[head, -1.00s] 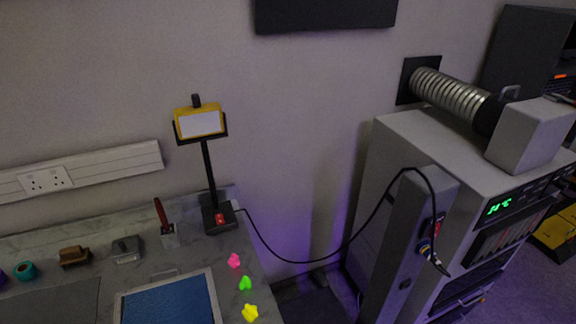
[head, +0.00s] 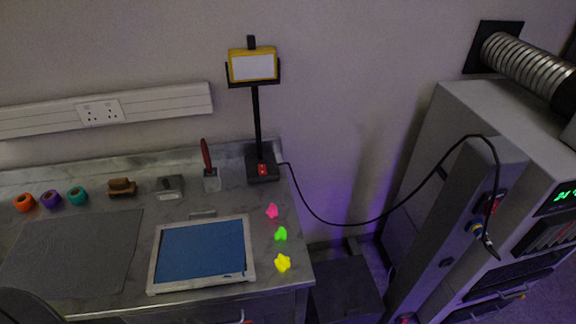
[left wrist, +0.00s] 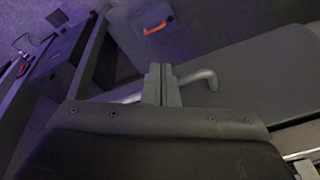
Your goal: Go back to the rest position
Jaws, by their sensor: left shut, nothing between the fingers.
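My left gripper (left wrist: 159,75) shows in the left wrist view with its two fingers together and nothing between them. It does not show in the head view. My right gripper is in neither view. The head view shows a workbench (head: 180,299) against the wall, with a blue screen frame (head: 200,250) lying on it.
A lamp (head: 257,120) stands at the bench's back right corner. Pink, green and yellow pieces (head: 281,234) lie near the right edge. A black cable (head: 345,222) hangs across the gap to a grey machine (head: 443,160). An orange handle (left wrist: 155,28) shows in the left wrist view.

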